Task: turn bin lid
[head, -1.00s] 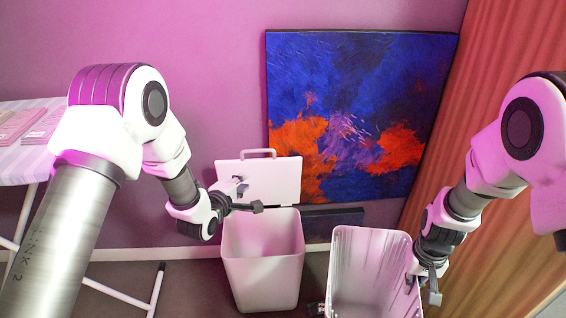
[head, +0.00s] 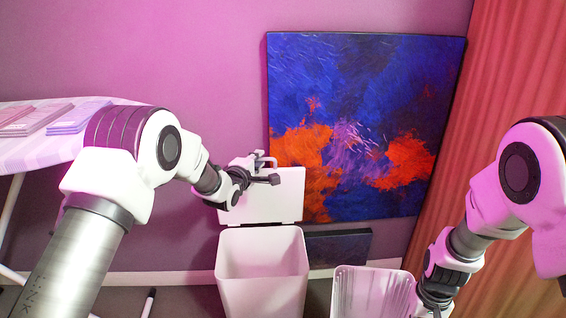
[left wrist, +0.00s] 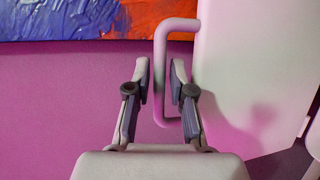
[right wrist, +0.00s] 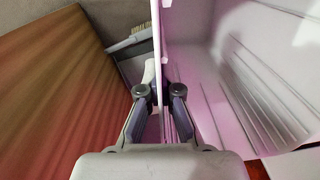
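The white bin (head: 262,288) stands open on the floor near the wall. Its flat lid (head: 275,196) is upright at the back edge, with a loop handle (left wrist: 160,80) along its edge. My left gripper (head: 275,170) is at the handle. In the left wrist view my left gripper (left wrist: 161,85) is open, with one bar of the handle between its fingers and slim gaps visible. My right gripper (right wrist: 160,92) looks open, its fingers either side of the thin wall of a ribbed pale container (right wrist: 230,85); contact is unclear. In the head view its fingertips are hidden.
The ribbed container (head: 372,290) stands right of the bin. A blue and orange painting (head: 365,110) leans on the wall behind, with a dark flat box (head: 338,247) below. An ironing board (head: 30,150) is at left, a curtain (head: 490,130) at right. A brush (right wrist: 140,32) lies near the curtain.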

